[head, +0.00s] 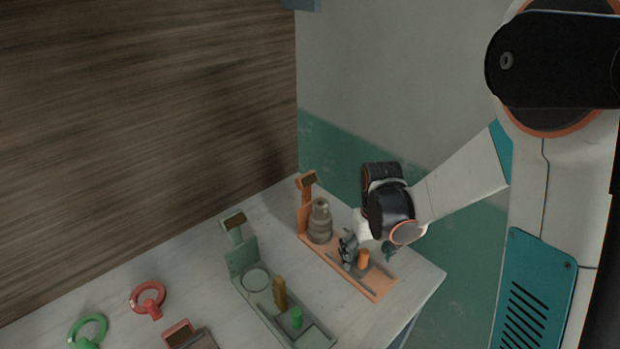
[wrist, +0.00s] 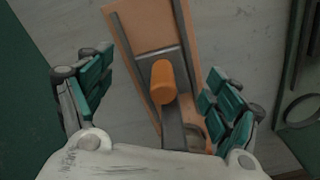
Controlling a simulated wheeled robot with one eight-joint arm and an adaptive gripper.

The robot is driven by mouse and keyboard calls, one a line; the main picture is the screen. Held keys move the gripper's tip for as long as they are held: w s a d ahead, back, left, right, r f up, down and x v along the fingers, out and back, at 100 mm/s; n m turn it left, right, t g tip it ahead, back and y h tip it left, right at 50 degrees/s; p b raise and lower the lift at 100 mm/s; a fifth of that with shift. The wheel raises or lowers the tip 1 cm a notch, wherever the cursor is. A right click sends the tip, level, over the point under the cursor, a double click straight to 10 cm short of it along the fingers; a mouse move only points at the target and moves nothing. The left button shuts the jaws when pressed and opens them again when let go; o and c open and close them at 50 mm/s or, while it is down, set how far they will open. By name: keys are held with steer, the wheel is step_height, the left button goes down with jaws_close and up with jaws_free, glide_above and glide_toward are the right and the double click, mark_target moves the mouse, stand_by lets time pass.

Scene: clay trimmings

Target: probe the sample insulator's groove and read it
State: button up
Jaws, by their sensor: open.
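A ribbed grey-brown insulator (head: 320,222) stands upright at the back end of an orange station (head: 375,287). A post with a small dark display (head: 307,180) rises behind it. An orange cylindrical knob (head: 363,258) stands on the front part of the same station. It also shows in the wrist view (wrist: 162,82), on a grey bar. My gripper (head: 368,251) is open above the station, its fingers on either side of the knob with gaps to both in the wrist view (wrist: 157,98). The display's reading is too small to make out.
A green station (head: 245,262) with its own display (head: 233,221), an ochre block (head: 280,293) and a green knob (head: 297,317) stands to the left. A red ring (head: 148,312) and a green ring (head: 86,343) lie farther left. The table's right edge is close to the orange station.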

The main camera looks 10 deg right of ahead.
steer(key=shift+r+p, duration=1.7)
steer(key=shift+r, duration=1.2)
steer(key=shift+r, duration=0.1)
steer(key=shift+s+r, duration=0.15)
steer(key=shift+r, duration=0.15)
steer(key=s+r+m+t+b, duration=0.1)
steer(key=s+r+t, duration=0.6)
steer(key=s+r, duration=0.7)
steer(key=shift+s+r+b, duration=0.2)
steer(key=shift+s+b, duration=0.15)
steer(key=shift+b, duration=0.5)
steer(key=shift+w, duration=0.1)
